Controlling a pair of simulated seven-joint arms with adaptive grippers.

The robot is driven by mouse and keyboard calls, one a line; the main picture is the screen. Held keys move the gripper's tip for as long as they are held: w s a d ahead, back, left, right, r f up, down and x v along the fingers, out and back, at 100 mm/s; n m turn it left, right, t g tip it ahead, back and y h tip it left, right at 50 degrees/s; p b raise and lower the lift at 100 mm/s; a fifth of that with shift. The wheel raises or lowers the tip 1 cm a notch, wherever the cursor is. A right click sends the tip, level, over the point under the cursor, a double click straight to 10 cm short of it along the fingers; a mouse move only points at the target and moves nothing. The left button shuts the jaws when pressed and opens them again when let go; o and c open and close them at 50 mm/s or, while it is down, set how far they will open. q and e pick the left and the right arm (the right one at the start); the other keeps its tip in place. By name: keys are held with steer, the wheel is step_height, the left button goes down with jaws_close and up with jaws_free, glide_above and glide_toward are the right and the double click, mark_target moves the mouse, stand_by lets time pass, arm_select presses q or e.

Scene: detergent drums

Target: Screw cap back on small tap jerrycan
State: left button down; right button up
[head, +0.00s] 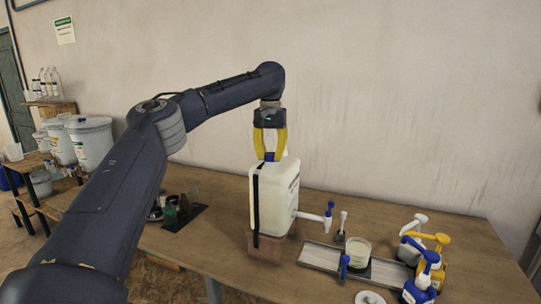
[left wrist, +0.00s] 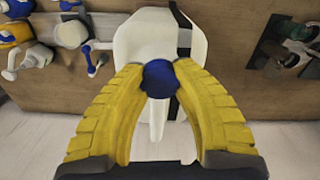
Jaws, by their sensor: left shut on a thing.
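The small tap jerrycan (head: 275,200) is a white upright container with a black strap, standing on a wooden block (head: 272,247) on the table. A tap with a blue handle (head: 329,210) sticks out from its lower right side. My left gripper (head: 270,157) is above the jerrycan's top, pointing down. In the left wrist view its yellow fingers (left wrist: 160,80) are shut on the blue cap (left wrist: 159,79), above the white jerrycan (left wrist: 158,35). The fingers hide the neck, so I cannot tell whether the cap sits on it. My right gripper is not in view.
A metal tray (head: 322,258) lies right of the jerrycan, with a cup of pale liquid (head: 358,252) at it. Several pump bottles (head: 425,262) stand at the right. Dark small items (head: 172,210) lie to the left. Large white buckets (head: 91,143) stand further left.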

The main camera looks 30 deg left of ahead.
arm_select(q)
steer(key=m, duration=0.3)
steer(key=shift+a+f+m, duration=0.15)
steer(key=shift+m, duration=0.25)
steer(key=shift+m, duration=0.3)
steer(key=m, duration=0.4)
steer(key=shift+m, duration=0.3)
steer(key=c, duration=0.6)
jaws_free()
steer(key=shift+r, duration=4.1)
